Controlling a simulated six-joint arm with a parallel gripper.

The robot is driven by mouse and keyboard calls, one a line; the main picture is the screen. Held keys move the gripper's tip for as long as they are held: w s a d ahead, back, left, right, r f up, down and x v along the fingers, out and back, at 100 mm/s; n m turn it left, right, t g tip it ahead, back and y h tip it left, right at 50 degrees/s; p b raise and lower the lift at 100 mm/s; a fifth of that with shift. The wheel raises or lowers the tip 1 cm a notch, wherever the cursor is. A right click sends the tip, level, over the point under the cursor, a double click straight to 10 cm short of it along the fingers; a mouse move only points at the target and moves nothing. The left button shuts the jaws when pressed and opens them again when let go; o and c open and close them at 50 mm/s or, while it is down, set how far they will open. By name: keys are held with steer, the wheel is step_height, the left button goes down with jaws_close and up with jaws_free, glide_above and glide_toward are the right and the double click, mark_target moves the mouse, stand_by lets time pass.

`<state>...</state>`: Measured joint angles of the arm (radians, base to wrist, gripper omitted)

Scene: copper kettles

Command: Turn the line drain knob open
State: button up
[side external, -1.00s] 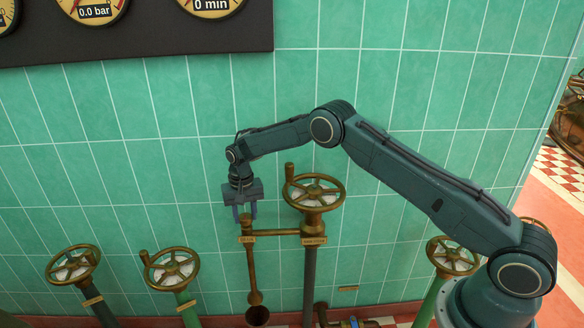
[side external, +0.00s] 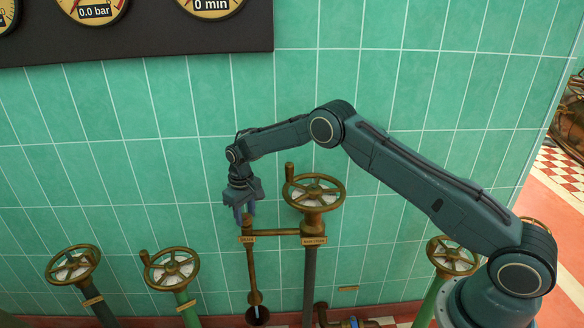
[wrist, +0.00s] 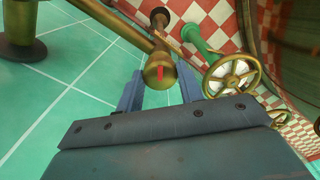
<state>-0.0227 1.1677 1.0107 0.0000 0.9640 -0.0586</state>
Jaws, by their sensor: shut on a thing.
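The line drain knob (side external: 247,217) is a small brass knob on top of a thin vertical brass pipe with a label plate (side external: 246,239). In the wrist view the knob (wrist: 160,70) is round-topped with a red mark. My gripper (side external: 244,212) points down over it, with its fingers on either side of the knob. My gripper (wrist: 160,88) is shut on the knob, its two blue-grey fingers flanking it. The palm hides part of the contact.
A brass handwheel (side external: 314,192) stands close to the right, joined to the drain by a horizontal pipe (side external: 284,232). Other handwheels stand at lower left (side external: 73,264) and right (side external: 453,256). A green tiled wall (side external: 130,170) is behind. A dark gauge panel (side external: 150,40) hangs above.

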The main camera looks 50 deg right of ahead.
mark_target(245, 216)
steer(key=n, duration=0.5)
steer(key=shift+n, duration=0.3)
steer(key=n, duration=0.5)
steer(key=shift+n, duration=0.3)
steer(key=o, duration=1)
step_height(245, 216, up, 14)
stand_by(0.5)
